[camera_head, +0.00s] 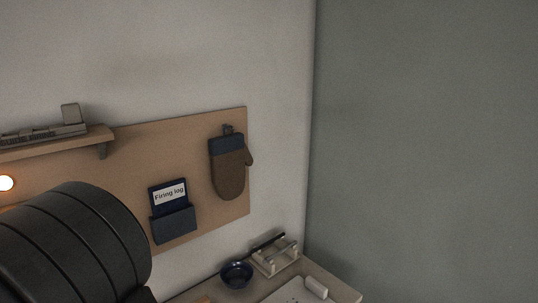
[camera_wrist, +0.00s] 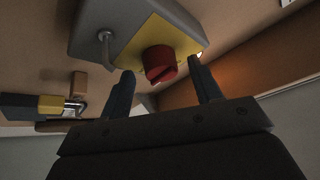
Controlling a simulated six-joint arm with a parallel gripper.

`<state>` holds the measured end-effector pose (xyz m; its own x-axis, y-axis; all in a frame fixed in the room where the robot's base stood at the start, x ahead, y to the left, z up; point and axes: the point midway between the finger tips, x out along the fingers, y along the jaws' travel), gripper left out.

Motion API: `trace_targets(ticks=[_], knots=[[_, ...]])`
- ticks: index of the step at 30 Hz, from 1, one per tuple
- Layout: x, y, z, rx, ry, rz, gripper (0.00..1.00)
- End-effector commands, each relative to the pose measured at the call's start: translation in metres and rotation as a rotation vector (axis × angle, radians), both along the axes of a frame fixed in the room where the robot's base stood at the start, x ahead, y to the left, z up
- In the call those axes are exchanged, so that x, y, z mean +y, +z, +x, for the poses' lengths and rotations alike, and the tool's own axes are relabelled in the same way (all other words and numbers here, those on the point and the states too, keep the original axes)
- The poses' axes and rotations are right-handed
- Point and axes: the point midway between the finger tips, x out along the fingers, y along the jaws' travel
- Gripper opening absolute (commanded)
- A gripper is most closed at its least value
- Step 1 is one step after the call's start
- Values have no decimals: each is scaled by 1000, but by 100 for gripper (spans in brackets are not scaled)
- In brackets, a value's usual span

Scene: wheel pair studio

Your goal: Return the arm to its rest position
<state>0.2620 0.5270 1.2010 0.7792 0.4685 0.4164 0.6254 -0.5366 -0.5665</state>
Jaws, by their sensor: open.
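My gripper (camera_wrist: 162,90) shows in the wrist view with its two dark fingers apart and nothing visible between them. Beyond the fingertips is a red knob (camera_wrist: 159,64) on a yellow plate, fixed to a grey box (camera_wrist: 90,22). The knob appears between the fingers in the picture, but I cannot tell how far off it is. In the head view a large black rounded part of my arm fills the lower left corner. My gripper does not show there.
A tan board (camera_head: 130,150) carries a brown mitt (camera_head: 229,172) and a "Firing log" holder (camera_head: 172,222). A shelf (camera_head: 60,143) is at left. A blue bowl (camera_head: 236,274) and a small rack (camera_head: 276,258) stand on the table (camera_head: 341,291). A yellow-and-black object (camera_wrist: 45,105) shows in the wrist view.

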Motion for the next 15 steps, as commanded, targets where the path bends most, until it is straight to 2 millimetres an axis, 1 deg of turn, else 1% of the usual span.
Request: trace_targets(ticks=[5, 15], knots=[[-13, -12, -25, 0, 5, 0, 58], [-45, -41, -78, 1, 5, -2, 58]])
